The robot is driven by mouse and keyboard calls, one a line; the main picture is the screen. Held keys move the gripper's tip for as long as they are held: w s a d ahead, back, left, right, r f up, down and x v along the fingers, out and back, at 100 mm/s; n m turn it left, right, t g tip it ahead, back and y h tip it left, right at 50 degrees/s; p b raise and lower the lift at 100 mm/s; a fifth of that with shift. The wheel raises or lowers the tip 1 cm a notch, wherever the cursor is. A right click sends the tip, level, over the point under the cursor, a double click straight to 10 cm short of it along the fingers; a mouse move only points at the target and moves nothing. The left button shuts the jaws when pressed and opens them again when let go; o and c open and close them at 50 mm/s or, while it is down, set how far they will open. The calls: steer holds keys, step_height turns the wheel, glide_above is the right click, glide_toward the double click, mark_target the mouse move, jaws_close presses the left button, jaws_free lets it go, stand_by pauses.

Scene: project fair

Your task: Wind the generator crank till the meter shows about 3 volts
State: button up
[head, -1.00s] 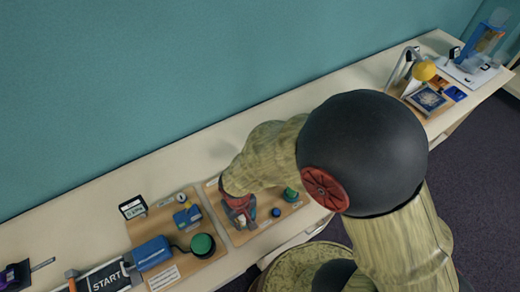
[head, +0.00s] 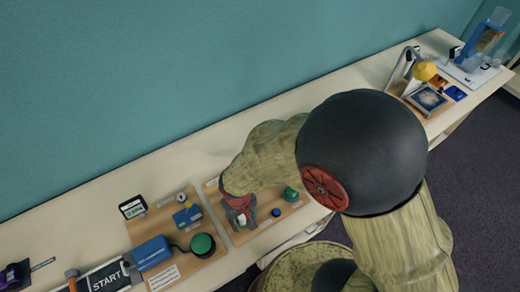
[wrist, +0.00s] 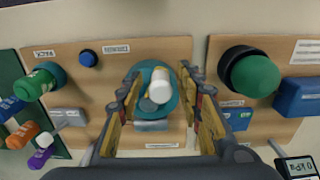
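My gripper (wrist: 161,78) points down at a wooden board (wrist: 115,52), and its two fingers stand apart. Between and below them is a teal round piece (wrist: 160,112) with a white knob-like part (wrist: 160,86); bare space shows on both sides of the white part. I cannot tell whether this is the generator crank. In the head view my gripper (head: 240,212) is over the same board and hides much of it. A small display (wrist: 298,168) at the lower right seems to show 0 kPa; I see no clear volt reading.
The neighbouring board holds a green knob (wrist: 255,76) and a blue box (head: 152,252). A yellow ball (head: 425,71) stands farther right along the table.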

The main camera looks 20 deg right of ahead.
steer(key=shift+r, duration=0.1)
step_height(320, 180, up, 9)
steer(key=p, duration=0.7)
steer(key=shift+s, duration=0.1)
stand_by(0.6)
steer(key=s+d+r+m+t+b, duration=0.2)
steer(key=d+r+t+b, duration=0.3)
steer(key=d+r+b, duration=0.9)
steer(key=d+m+b, duration=0.1)
steer(key=b, duration=0.2)
steer(key=shift+s+t+b, duration=0.15)
steer(key=shift+t+b, duration=0.15)
steer(key=shift+b, duration=0.05)
stand_by(0.5)
